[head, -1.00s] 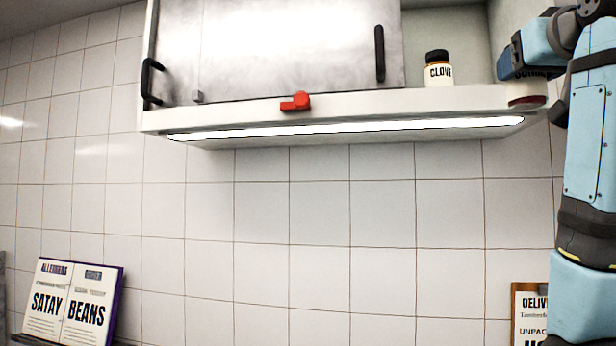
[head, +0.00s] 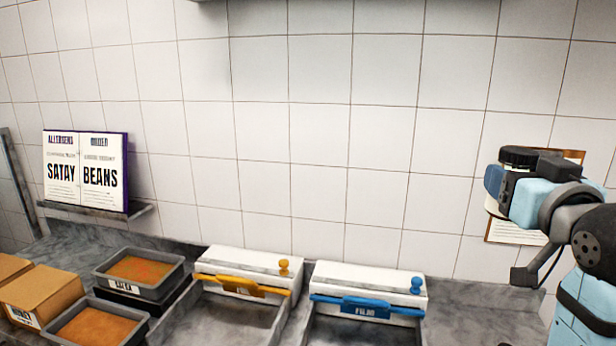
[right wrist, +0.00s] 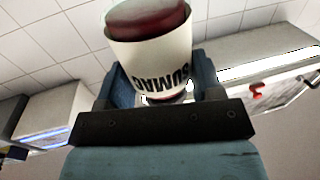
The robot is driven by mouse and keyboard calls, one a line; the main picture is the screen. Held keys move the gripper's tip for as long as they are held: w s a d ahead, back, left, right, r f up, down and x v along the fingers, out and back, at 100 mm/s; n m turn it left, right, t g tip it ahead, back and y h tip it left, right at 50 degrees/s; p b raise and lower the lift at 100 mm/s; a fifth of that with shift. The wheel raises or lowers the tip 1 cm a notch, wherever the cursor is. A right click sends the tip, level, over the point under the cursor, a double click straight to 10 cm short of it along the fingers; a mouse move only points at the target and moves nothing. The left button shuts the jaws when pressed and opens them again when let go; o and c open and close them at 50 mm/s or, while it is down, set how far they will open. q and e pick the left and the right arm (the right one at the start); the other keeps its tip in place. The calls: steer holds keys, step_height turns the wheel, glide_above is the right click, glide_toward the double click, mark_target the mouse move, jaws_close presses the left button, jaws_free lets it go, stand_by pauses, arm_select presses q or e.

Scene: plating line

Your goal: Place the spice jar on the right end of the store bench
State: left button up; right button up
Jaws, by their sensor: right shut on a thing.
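The spice jar shows in the right wrist view (right wrist: 150,55) as a cream jar with a dark red end and the label SUMAC upside down. My right gripper (right wrist: 155,85) is shut around it, one finger on each side. In the head view the right gripper (head: 497,185) is at the right, in front of the wall and above the worktop. The jar's black lid (head: 519,156) shows above it there; most of the jar is hidden by the gripper. My left gripper is not in view. I cannot tell whether the grey worktop (head: 455,300) is the store bench.
A white unit with a blue handle (head: 368,282) and one with a yellow handle (head: 240,262) stand on the worktop. Food trays (head: 140,272) and a cardboard box (head: 42,296) are left. An allergen book (head: 88,172) is on a ledge. A clipboard (head: 515,232) hangs behind my gripper.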

steer(key=s+a+f, duration=0.2)
steer(key=f, duration=1.6)
steer(key=s+a+f+y, duration=0.1)
steer(key=a+f, duration=0.1)
steer(key=f, duration=1.7)
steer(key=shift+s+a+f+n, duration=0.25)
steer(key=shift+s+a+n, duration=0.05)
steer(key=shift+s, duration=0.05)
steer(key=shift+r, duration=0.1)
